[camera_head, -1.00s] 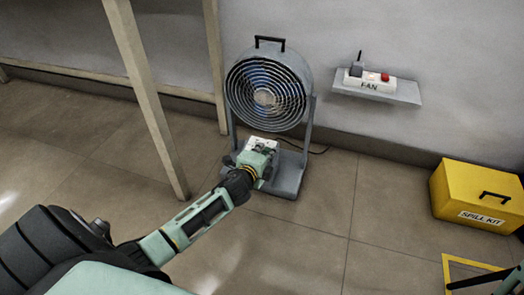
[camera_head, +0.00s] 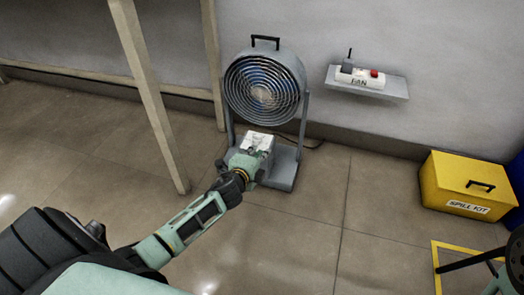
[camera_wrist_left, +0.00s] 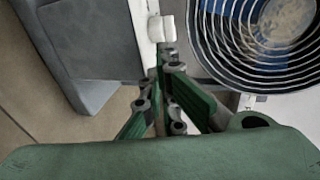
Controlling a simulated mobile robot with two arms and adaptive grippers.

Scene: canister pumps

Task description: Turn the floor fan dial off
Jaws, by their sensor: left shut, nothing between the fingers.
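The floor fan (camera_head: 264,88) stands on its grey base (camera_head: 284,170) by the wall; it also shows in the left wrist view (camera_wrist_left: 262,38). A small white control box (camera_head: 259,140) sits at the front of the base. In the left wrist view its white panel (camera_wrist_left: 143,22) carries a white dial (camera_wrist_left: 162,28). My left gripper (camera_head: 249,156) is at the box, its fingers (camera_wrist_left: 165,65) shut and empty. The fingertips are just below the dial in that view; I cannot tell whether they touch it. The dial's setting is not readable. My right gripper is not in view.
A yellow spill kit box (camera_head: 466,182) stands at the right. A table leg (camera_head: 150,100) rises left of the fan. The floor between is clear.

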